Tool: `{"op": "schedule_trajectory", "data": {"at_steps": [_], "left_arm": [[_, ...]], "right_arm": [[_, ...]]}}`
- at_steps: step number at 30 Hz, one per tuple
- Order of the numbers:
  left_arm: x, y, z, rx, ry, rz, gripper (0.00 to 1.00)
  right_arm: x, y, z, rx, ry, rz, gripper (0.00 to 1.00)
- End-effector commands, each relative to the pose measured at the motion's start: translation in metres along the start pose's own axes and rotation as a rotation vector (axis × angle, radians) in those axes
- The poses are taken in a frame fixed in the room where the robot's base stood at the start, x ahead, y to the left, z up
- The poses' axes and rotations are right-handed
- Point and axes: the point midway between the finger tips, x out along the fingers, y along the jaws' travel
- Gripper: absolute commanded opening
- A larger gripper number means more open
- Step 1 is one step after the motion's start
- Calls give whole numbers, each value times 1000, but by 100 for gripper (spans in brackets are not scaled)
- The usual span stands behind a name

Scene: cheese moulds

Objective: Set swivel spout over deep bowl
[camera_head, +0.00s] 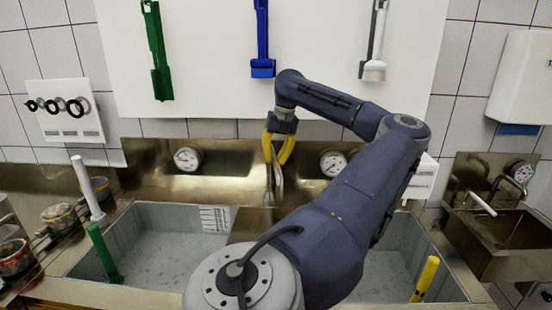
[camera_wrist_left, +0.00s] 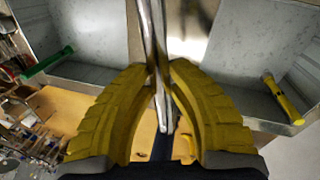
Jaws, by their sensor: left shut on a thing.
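My left gripper (camera_head: 277,156) is shut on the metal swivel spout (camera_head: 276,186), behind the strip between two sink bowls. In the left wrist view, the yellow fingers (camera_wrist_left: 160,72) close around the shiny spout (camera_wrist_left: 152,28), which runs between them over the divider. The left bowl (camera_head: 160,250) is grey, with its floor showing. The right bowl (camera_head: 385,275) is largely hidden by my arm. The left wrist view shows parts of the left bowl (camera_wrist_left: 95,30) and right bowl (camera_wrist_left: 245,45). I cannot tell which is deeper. My right gripper is not in view.
A green handle (camera_head: 104,252) leans in the left bowl and a yellow handle (camera_head: 425,279) in the right one. A white handle (camera_head: 88,188) stands at the left rim. Two gauges (camera_head: 187,159) (camera_head: 333,163) sit on the backsplash. A small sink (camera_head: 500,238) stands far right.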

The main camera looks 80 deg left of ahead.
Motion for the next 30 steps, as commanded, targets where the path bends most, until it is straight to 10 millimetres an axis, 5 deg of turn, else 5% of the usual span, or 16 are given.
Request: {"op": "schedule_trajectory", "data": {"at_steps": [1,2,7,19,30], "left_arm": [[1,0,0,0,1,-2,0],[1,0,0,0,1,-1,23],[0,0,0,1,0,0,43],[-7,-1,0,2,-1,-2,43],[-64,-1,0,3,-2,-3,43]], "right_arm": [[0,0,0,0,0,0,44],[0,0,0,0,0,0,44],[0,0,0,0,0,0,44],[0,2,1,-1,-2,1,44],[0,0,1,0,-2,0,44]]}}
